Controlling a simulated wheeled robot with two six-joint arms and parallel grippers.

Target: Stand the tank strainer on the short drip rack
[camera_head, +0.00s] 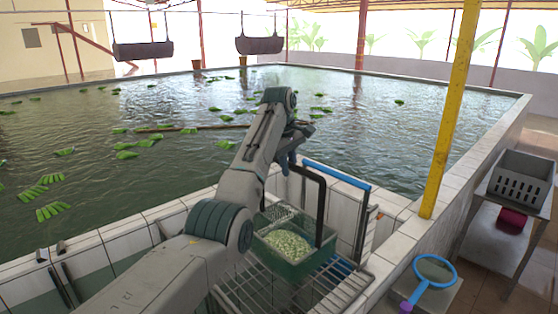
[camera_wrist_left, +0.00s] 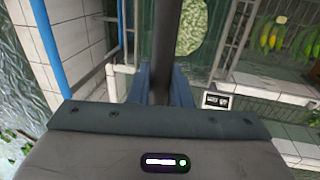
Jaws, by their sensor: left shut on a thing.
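The tank strainer appears to be the dark green box-shaped basket (camera_head: 314,264) with a tall black handle and pale green bits inside. My left gripper (camera_head: 289,160) is at the top of that handle and shut on it. In the left wrist view, the blue fingers (camera_wrist_left: 165,92) close on the dark handle bar (camera_wrist_left: 165,40), and the pale bits show beyond it. The basket hangs upright over a metal wire rack (camera_head: 342,290), which seems to be the drip rack. I cannot tell whether its bottom touches the wires. My right gripper is not in view.
A tiled tank wall (camera_head: 390,245) and a blue rail (camera_head: 337,174) stand close to the basket. A yellow post (camera_head: 447,120) rises at right. A blue hoop net (camera_head: 433,283) and a grey crate (camera_head: 520,180) lie farther right. Green bunches float in the tank.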

